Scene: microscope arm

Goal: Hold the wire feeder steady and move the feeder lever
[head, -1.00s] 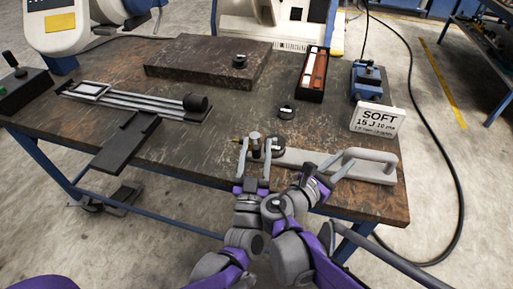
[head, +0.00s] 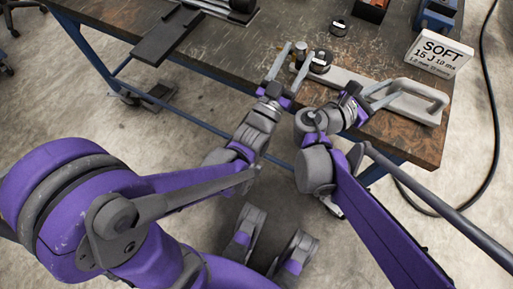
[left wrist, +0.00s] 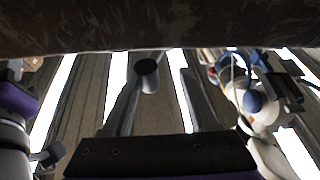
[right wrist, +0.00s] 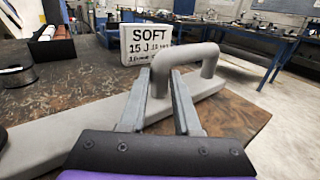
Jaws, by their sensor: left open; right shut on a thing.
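The wire feeder is a long pale grey bar (head: 350,83) with a raised loop handle (head: 425,90) at its right end, lying along the table's front edge. My right gripper (head: 379,96) is shut on the handle's near-left post, which shows between its fingers in the right wrist view (right wrist: 160,78). At the bar's left end stands a small grey cylinder (head: 299,54), apparently the feeder lever, beside a black round knob (head: 321,60). My left gripper (head: 295,58) is open around the cylinder. In the left wrist view the cylinder (left wrist: 147,72) sits between the fingers, nearer the left one.
A white sign reading SOFT (head: 437,52) stands behind the handle. A black round piece (head: 339,27) lies on the table behind the bar. A black slide fixture (head: 170,30) is at the left. A dark cable (head: 490,130) runs along the floor at right.

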